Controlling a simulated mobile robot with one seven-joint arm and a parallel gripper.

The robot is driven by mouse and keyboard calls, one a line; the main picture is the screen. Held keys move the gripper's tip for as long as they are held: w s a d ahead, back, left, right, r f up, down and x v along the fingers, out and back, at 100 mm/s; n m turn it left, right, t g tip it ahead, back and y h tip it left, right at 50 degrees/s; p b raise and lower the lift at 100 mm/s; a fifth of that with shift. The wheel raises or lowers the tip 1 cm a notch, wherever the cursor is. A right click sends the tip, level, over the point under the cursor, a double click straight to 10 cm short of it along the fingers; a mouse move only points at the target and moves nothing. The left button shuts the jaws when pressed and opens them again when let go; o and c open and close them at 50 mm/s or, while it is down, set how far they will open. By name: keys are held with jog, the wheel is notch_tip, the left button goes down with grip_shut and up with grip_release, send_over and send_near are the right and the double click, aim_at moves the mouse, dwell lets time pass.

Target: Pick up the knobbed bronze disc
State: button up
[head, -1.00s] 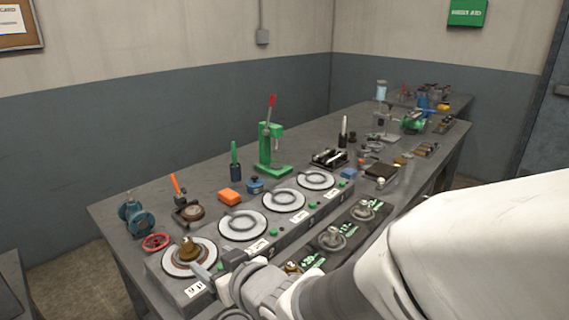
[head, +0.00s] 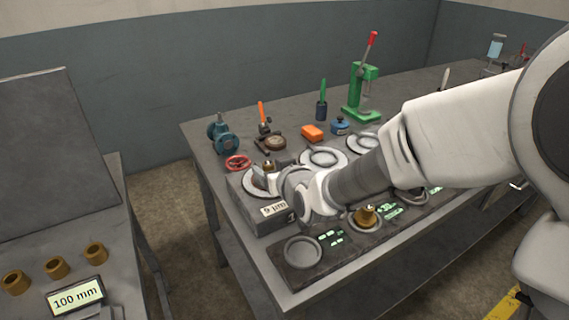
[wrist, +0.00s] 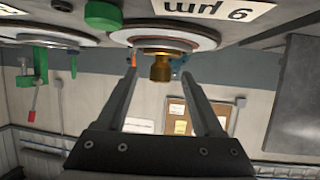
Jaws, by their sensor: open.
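A bronze knob on a disc (head: 269,164) sits on the round plate of the 9 µm station, mostly hidden behind my wrist in the head view. In the wrist view, which is upside down, its bronze knob (wrist: 161,68) points between my fingers. My gripper (wrist: 160,76) is open, with a finger to either side of the knob and visible gaps; I cannot tell whether the tips are level with it. In the head view my gripper (head: 262,178) is at that plate. Another knobbed bronze piece (head: 366,216) sits in a dish on the front tray.
An empty dish (head: 303,252) is at the front tray's left end.

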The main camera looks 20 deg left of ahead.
jog(key=shift+x, duration=1.15)
grip_shut()
